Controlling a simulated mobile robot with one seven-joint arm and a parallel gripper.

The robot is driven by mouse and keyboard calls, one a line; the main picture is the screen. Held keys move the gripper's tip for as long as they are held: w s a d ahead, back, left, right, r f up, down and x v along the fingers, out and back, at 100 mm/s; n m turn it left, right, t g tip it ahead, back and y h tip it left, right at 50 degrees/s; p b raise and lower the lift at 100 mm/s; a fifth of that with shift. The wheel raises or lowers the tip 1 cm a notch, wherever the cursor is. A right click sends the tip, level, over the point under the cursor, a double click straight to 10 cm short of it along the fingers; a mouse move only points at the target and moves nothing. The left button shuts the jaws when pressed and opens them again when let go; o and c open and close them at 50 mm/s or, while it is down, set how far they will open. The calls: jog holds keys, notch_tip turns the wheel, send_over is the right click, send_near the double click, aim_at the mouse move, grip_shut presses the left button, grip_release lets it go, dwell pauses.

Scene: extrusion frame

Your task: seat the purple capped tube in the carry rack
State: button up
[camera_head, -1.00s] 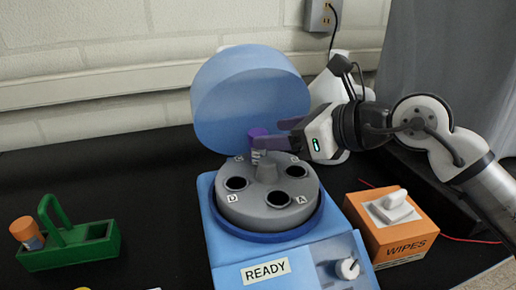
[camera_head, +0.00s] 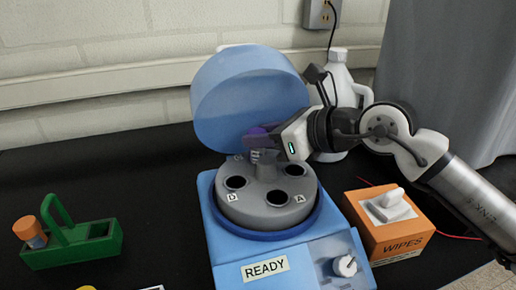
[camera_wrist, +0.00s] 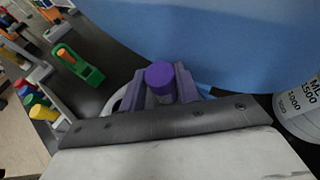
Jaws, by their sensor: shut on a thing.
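The purple capped tube (camera_head: 257,132) is at the back of the grey rotor in the blue centrifuge; its cap (camera_wrist: 159,75) shows between the fingers in the wrist view. My gripper (camera_head: 262,142) is shut on it, reaching in from the right below the raised lid. Whether the tube's lower end is still in its rotor hole is hidden by the fingers and hub. The green carry rack (camera_head: 75,247) stands at the far left with an orange capped tube (camera_head: 30,231) in its left end. Its right opening looks empty. The rack also shows in the wrist view (camera_wrist: 90,75).
The blue centrifuge (camera_head: 215,225) has its lid (camera_head: 245,95) open behind the rotor (camera_head: 265,205). An orange wipes box (camera_head: 390,235) stands at the right, and a white jug (camera_head: 345,90) behind my arm. The black bench between rack and centrifuge is clear.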

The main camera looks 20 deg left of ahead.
jog(key=shift+r, duration=0.1)
notch_tip(320, 180, up, 7)
jog(key=shift+f+b, duration=0.2)
jog(key=shift+b, duration=0.4)
jog(key=s+d+b, duration=0.1)
jog(key=s+d, duration=0.1)
jog(key=d, duration=0.6)
jog(key=s+d+b, duration=0.2)
jog(key=s+d, duration=0.1)
jog(key=d, duration=0.6)
jog(key=shift+s+r, duration=0.15)
jog(key=shift+s, duration=0.05)
